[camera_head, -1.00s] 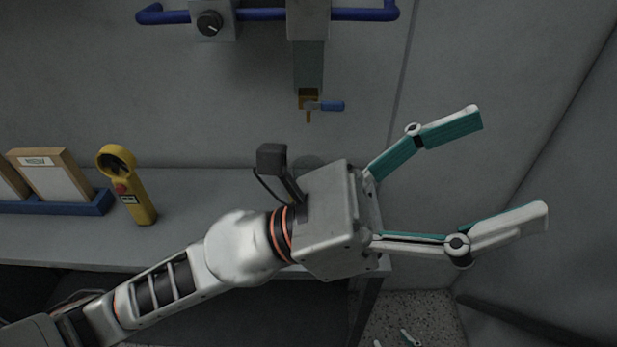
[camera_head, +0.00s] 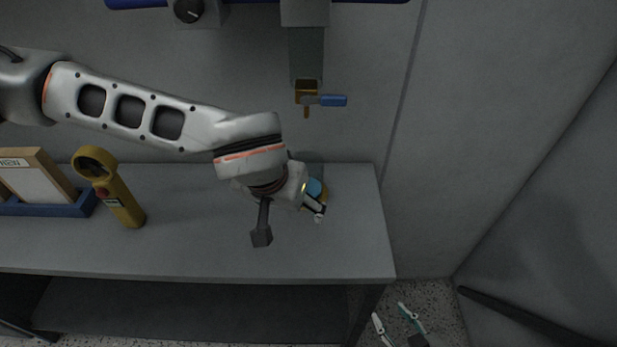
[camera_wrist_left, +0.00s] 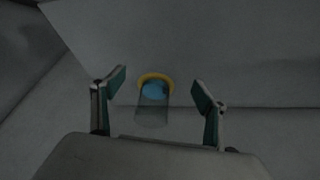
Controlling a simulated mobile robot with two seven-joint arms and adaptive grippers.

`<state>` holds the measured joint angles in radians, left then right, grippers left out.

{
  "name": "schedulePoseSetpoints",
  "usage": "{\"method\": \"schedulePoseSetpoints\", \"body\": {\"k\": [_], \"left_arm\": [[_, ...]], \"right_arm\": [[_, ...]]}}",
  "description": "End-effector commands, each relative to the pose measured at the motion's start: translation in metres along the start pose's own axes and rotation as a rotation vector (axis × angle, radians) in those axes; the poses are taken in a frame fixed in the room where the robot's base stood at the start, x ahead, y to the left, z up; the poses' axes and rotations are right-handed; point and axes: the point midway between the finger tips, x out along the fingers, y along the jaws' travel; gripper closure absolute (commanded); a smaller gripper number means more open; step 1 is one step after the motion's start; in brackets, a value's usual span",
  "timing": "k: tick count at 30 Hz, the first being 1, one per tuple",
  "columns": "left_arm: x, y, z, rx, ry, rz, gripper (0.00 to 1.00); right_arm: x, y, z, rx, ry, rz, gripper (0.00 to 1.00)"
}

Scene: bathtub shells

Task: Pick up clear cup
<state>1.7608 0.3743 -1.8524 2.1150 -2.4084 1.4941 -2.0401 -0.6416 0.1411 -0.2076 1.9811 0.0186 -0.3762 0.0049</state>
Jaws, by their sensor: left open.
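The clear cup (camera_wrist_left: 152,112) is a see-through grey cylinder in the left wrist view, with a yellow ring and blue disc at its far end. In the head view my left arm hides most of it, and blue and orange (camera_head: 317,190) show beside the gripper. My left gripper (camera_wrist_left: 160,77) is open, one finger on each side of the cup, with gaps visible. In the head view it is over the counter, partly hidden by its own wrist. My right gripper (camera_head: 389,312) is low at the bottom edge, its two fingers apart and empty.
The grey counter (camera_head: 200,255) ends right of the cup. A yellow handheld device (camera_head: 120,200) and a blue rack (camera_head: 45,208) with framed cards stand at left. A tap with a blue lever (camera_head: 325,100) hangs on the wall above the cup. The front counter is clear.

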Motion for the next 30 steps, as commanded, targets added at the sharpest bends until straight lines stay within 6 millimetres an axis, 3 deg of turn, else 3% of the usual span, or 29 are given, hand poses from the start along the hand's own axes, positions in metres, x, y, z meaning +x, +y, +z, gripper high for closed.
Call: {"method": "schedulePoseSetpoints", "body": {"k": [12,20,30], "left_arm": [[0.023,-0.004,-0.059,0.002,0.007,-0.013,0.27],[0.029,-0.003,-0.075,0.004,0.007,-0.012,0.27],[0.046,-0.003,-0.114,0.002,0.006,-0.011,0.27]], "right_arm": [[-0.001,-0.001,-0.002,0.003,0.001,-0.001,0.6],[-0.001,-0.001,-0.001,0.004,0.0,-0.002,0.6],[-0.001,-0.002,0.0,0.005,-0.001,-0.003,0.6]]}}
